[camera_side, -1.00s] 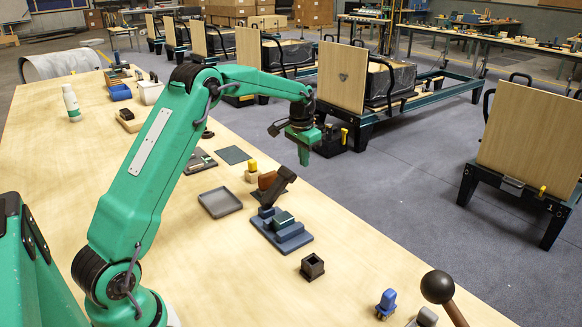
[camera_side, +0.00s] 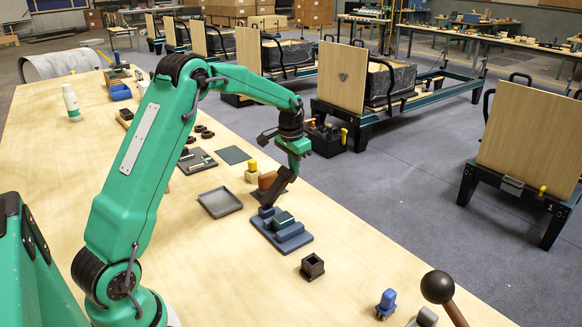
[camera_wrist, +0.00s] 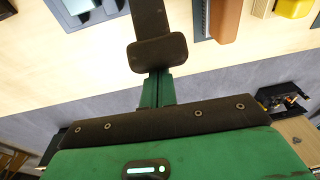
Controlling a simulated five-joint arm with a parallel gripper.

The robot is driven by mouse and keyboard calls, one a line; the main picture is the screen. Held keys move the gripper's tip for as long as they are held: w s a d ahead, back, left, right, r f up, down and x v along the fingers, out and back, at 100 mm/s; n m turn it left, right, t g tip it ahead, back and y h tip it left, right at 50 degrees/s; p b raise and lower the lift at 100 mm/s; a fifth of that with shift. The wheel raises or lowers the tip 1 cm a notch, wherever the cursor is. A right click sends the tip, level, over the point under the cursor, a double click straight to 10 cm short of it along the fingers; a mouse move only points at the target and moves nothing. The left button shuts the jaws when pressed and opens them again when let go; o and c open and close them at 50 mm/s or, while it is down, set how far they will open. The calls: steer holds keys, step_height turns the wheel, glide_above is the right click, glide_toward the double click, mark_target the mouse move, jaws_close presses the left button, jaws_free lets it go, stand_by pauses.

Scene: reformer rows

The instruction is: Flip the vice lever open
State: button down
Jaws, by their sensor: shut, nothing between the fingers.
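The vice (camera_side: 268,236) is a blue stepped block with a green piece in its jaws, on the wooden table. Its dark lever (camera_side: 278,187) slants up and to the right. In the wrist view the lever (camera_wrist: 150,22) comes down from the top edge, and its wide end covers my fingertips. Part of the vice (camera_wrist: 85,12) shows at the top left there. My gripper (camera_side: 294,170) is shut and empty, with its green fingers at the lever's upper end. In the wrist view the fingers (camera_wrist: 157,88) lie together. I cannot tell whether they touch the lever.
A brown block (camera_side: 267,181) and a yellow-topped block (camera_side: 252,172) stand close behind the vice. A grey tray (camera_side: 220,203) lies to its left. A dark square socket (camera_side: 312,266) and a blue piece (camera_side: 386,303) are nearer. The table's right edge runs close by.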

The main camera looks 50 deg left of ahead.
steer(key=shift+r, duration=0.1)
stand_by(0.3)
steer(key=shift+s+r, duration=0.15)
steer(key=shift+s, duration=0.1)
steer(key=shift+s+r, duration=0.75)
steer(key=shift+s, duration=0.15)
steer(key=s+r, duration=0.2)
steer(key=s, duration=0.6)
steer(key=shift+s+r, duration=0.15)
steer(key=shift+s, duration=0.25)
steer(key=shift+r, duration=0.2)
steer(key=shift+r, duration=0.6)
